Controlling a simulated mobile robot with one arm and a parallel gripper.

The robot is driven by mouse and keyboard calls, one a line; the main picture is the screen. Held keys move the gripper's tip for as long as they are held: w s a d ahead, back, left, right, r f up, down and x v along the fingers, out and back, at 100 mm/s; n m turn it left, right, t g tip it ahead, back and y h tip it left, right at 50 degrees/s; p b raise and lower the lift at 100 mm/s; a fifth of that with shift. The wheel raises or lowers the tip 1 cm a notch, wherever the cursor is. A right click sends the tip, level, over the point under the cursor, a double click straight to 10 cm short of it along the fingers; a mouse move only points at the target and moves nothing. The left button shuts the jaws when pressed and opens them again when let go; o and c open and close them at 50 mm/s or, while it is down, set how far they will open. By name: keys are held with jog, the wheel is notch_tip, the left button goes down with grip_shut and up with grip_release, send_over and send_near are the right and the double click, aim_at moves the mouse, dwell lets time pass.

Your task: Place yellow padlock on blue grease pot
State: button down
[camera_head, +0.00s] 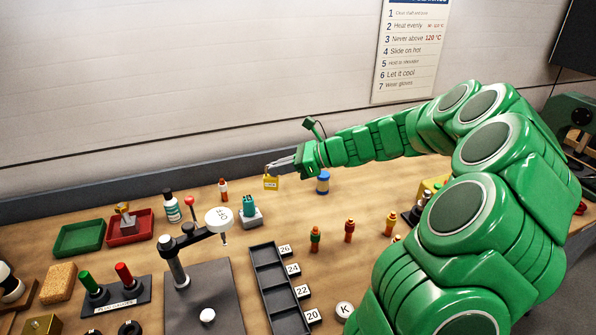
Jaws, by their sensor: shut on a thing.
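The yellow padlock (271,183) hangs from the fingertips of my gripper (269,167), which is shut on it. It appears to be held above the bench. The padlock is apart from the pot in the picture.
A small orange-capped bottle (223,190) and a teal item on a grey block (250,212) stand left of the padlock. A black compartment tray (269,275) lies nearer. Several orange-topped pieces (349,231) stand at right. The bench (290,205) is clear between.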

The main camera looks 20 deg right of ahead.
jog(key=s+d+r+m+t+h, duration=0.2)
jog(key=d+r+m+t+h, duration=0.15)
jog(key=d, duration=0.35)
jog(key=s+d+r+m+t+h, duration=0.3)
jog(key=d+m, duration=0.2)
jog(key=d, duration=0.2)
jog(key=w+d+f, duration=0.2)
jog(key=w+f, duration=0.4)
jog(key=w+d+f, duration=0.2)
jog(key=w+f, duration=0.4)
jog(key=w, duration=0.1)
jog(key=shift+w+d+f+h, duration=0.25)
jog(key=shift+w+h, duration=0.05)
jog(key=shift+h, duration=0.05)
jog(key=shift+f, duration=0.1)
jog(key=c, duration=1.7)
grip_release()
jog(key=o, duration=0.4)
